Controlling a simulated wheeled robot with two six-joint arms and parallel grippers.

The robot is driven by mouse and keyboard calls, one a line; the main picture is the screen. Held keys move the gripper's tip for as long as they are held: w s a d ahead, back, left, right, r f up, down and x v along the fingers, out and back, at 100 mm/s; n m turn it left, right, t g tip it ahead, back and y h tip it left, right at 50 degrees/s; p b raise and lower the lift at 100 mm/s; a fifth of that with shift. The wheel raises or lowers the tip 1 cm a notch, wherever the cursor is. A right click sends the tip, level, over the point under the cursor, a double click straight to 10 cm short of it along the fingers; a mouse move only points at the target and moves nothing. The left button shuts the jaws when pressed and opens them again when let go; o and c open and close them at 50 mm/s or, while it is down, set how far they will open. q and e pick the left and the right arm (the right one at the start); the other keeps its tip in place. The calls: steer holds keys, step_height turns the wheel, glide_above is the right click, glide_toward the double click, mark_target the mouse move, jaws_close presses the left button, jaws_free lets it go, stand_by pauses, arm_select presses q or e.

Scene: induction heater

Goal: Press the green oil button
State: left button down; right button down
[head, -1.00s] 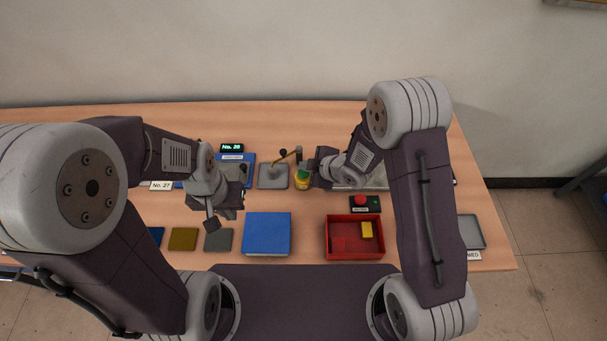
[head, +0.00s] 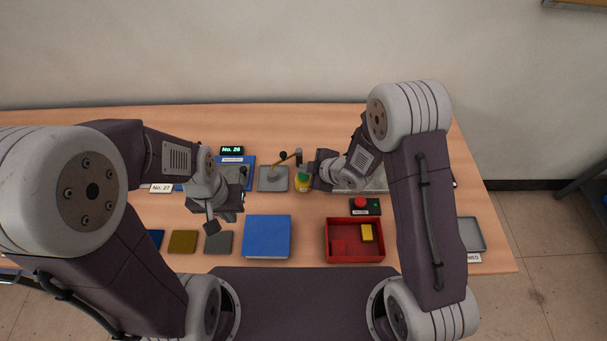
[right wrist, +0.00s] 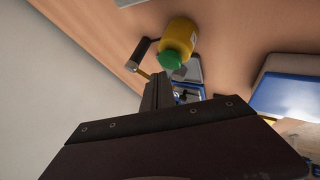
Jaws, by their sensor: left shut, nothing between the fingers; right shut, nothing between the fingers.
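The oil bottle (head: 303,186) is yellow with a green button on top and stands upright near the middle of the table. In the right wrist view the bottle (right wrist: 179,36) shows with its green button (right wrist: 170,60) facing the camera. My right gripper (head: 312,178) is shut and empty, close to the right of the bottle in the head view. Its tips (right wrist: 164,76) appear very near the green button; I cannot tell whether they touch. My left gripper (head: 238,208) is shut and empty, in front of the blue device (head: 240,160), well left of the bottle.
A lever stand (head: 271,184) with a black knob is just left of the bottle. A red stop button (head: 361,203) and a red tray (head: 340,257) are to the right. A blue block (head: 267,232) lies in front. Behind the lever the table is clear.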

mark_target(306, 177)
steer(key=shift+f, duration=0.15)
stand_by(0.7)
steer(key=shift+f+b, duration=0.3)
steer(key=shift+b, duration=0.15)
steer(key=shift+f+b, duration=0.5)
stand_by(0.5)
steer(key=shift+r, duration=0.1)
steer(key=shift+r+p, duration=0.75)
steer(key=shift+r, duration=0.1)
step_height(306, 177, up, 5)
steer(key=p, duration=0.4)
steer(key=shift+r, duration=0.1)
